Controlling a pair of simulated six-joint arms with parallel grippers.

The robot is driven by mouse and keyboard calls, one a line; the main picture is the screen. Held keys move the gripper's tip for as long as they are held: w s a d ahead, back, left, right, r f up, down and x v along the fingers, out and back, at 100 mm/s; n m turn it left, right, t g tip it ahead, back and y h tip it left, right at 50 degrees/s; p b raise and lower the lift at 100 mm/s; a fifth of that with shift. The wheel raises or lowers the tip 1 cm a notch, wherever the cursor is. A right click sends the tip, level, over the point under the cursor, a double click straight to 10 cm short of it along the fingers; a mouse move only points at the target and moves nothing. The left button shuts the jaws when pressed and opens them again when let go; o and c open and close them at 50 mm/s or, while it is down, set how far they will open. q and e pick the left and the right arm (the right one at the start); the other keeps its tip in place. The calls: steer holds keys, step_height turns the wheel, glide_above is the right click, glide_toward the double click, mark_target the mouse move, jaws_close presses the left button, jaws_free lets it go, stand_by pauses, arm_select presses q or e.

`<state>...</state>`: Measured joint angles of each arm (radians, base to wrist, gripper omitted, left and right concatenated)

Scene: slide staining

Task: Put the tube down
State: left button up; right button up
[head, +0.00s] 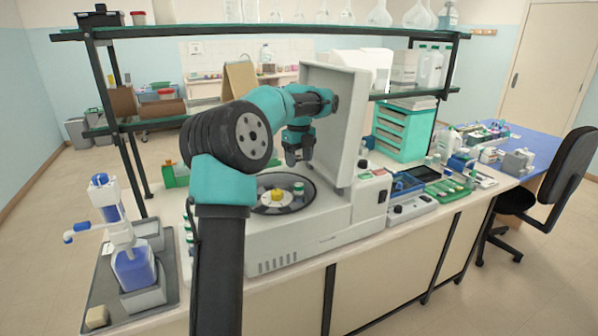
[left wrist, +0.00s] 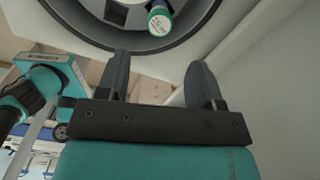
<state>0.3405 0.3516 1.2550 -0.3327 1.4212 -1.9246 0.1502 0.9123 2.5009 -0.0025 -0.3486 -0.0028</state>
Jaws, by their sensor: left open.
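A tube with a green cap and white label (head: 298,188) sits in the dark round rotor (head: 268,207) of the open centrifuge (head: 300,238). In the left wrist view the tube's labelled green end (left wrist: 160,19) shows at the top, beyond the fingertips. My left gripper (head: 298,160) is over the rotor, above the tube. Its two fingers (left wrist: 158,78) are apart with nothing between them, and the tube is clear of them. The tube's lower part is hidden. My right gripper is not seen.
The raised centrifuge lid (head: 335,125) stands close to the right of my left gripper. A shelf (head: 270,32) with glassware runs above the bench. A pump bottle (head: 133,269) stands on a grey tray at left. Trays and racks (head: 445,190) crowd the right.

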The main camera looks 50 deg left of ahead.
arm_select(q)
steer(key=shift+r, duration=0.55)
